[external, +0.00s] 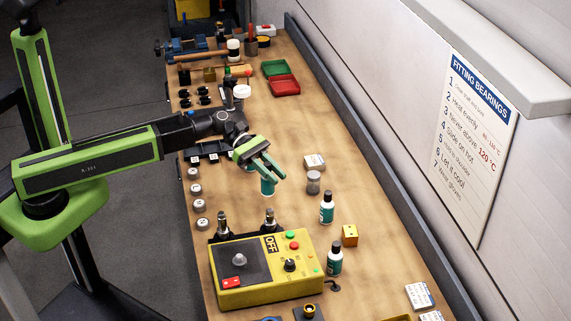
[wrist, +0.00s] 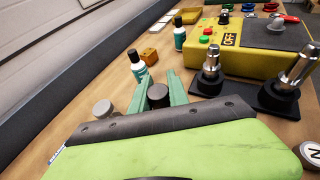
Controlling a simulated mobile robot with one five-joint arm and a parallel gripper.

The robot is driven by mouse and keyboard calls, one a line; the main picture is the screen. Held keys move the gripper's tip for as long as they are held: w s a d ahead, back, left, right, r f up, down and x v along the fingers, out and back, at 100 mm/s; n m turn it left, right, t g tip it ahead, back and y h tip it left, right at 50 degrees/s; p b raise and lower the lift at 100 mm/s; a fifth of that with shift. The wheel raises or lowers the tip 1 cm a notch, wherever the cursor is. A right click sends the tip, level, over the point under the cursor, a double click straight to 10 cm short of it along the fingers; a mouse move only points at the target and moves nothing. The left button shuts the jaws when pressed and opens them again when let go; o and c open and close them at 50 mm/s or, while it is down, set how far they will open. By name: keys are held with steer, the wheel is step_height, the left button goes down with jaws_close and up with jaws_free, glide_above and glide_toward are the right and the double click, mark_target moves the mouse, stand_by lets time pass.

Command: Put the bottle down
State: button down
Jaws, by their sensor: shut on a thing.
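My gripper (external: 272,170) is over the middle of the bench, its green fingers closed around a teal bottle (external: 268,186). The bottle's lower body shows below the fingers, and it looks roughly upright. In the wrist view the bottle's dark cap (wrist: 158,92) sits between the two fingers (wrist: 160,84), and its body is hidden by my gripper. I cannot tell whether its base touches the bench. Two similar teal and white bottles with black caps stand to the right, one nearer my gripper (external: 327,208) and one beside the yellow box (external: 335,258).
A yellow control box (external: 265,268) and two metal-topped posts (external: 269,220) stand in front. Red (external: 284,86) and green trays lie farther back. Bare wood surrounds the bottle.

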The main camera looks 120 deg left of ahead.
steer(key=shift+a+f+b, duration=0.15)
steer(key=shift+f+b, duration=2)
steer(key=shift+f, duration=0.15)
steer(key=shift+r, duration=0.25)
steer(key=c, duration=1.7)
jaws_free()
steer(key=shift+f, duration=0.2)
steer(key=o, duration=0.4)
steer(key=shift+r, duration=0.1)
steer(key=shift+r+p, duration=0.25)
steer(key=shift+p, duration=0.15)
steer(key=p+v, duration=0.3)
steer(key=v, duration=0.9)
steer(key=shift+f+p, duration=0.2)
steer(key=shift+p, duration=0.2)
